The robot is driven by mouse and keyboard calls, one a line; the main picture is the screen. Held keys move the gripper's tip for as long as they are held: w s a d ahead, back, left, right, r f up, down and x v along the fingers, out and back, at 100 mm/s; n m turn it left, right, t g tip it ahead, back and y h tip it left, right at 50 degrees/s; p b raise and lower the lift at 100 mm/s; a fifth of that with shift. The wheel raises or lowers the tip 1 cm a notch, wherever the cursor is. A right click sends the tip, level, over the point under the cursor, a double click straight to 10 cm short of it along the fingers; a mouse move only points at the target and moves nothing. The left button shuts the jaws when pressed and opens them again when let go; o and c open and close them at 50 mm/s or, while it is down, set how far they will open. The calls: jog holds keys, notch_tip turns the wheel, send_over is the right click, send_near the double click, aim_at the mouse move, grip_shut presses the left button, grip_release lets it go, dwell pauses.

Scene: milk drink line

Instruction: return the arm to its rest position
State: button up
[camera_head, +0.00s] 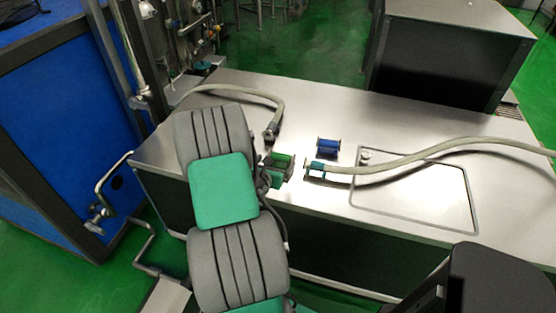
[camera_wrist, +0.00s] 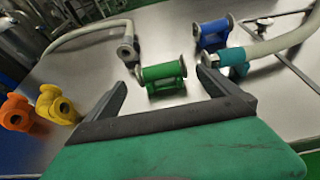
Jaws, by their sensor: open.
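My gripper (camera_wrist: 161,77) is open in the wrist view, with its two dark fingers apart and nothing held between them. A green flanged pipe piece (camera_wrist: 162,75) lies on the steel table beyond the fingertips; it also shows in the head view (camera_head: 283,159), just right of my arm. My arm (camera_head: 222,190) reaches over the table's near left part in the head view and hides most of the gripper there. I cannot tell the exact gap between the fingers and the green piece.
A blue pipe piece (camera_head: 328,147) and a teal piece (camera_head: 316,168) joined to a right hose (camera_head: 420,155) stand nearby. A left hose (camera_head: 235,90) ends near the green piece. Orange (camera_wrist: 16,112) and yellow (camera_wrist: 55,104) fittings sit left. The steel table's (camera_head: 500,200) right side is mostly clear.

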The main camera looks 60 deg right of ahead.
jog(key=shift+v, duration=1.3)
